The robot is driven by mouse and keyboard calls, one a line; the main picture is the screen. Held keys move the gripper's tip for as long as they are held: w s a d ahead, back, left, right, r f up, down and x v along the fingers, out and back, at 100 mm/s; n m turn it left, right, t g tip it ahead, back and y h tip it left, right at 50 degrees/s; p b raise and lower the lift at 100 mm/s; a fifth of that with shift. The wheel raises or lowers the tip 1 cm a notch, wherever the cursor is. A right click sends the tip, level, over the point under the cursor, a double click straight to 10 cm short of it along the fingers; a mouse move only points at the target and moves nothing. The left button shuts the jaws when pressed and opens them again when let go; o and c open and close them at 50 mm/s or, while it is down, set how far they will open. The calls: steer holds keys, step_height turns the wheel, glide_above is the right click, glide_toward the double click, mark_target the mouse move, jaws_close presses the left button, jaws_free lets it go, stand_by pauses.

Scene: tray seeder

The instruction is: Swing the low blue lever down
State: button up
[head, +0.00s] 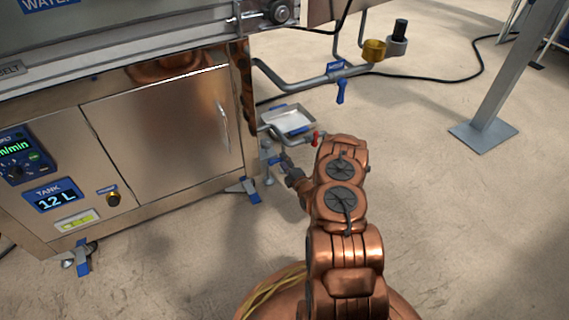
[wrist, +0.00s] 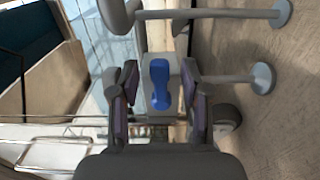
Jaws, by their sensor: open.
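The blue lever (wrist: 159,85) shows in the wrist view, between the open fingers of my gripper (wrist: 159,103). It is mounted on a grey valve body, and I cannot tell whether a finger touches it. In the head view my gripper (head: 286,161) is low beside the machine's right corner, partly hidden by my arm. A small blue part (head: 275,161) shows right at its fingertips. Another blue lever (head: 340,91) hangs down from the higher pipe, apart from my gripper.
A red handle (head: 316,138) sits on the low pipe just above my gripper. A shallow tray (head: 290,118) lies on the floor behind. The machine cabinet (head: 160,130) stands to the left. The floor to the right is clear up to a grey post (head: 492,95).

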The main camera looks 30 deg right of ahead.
steer(key=shift+c, duration=0.3)
jaws_close()
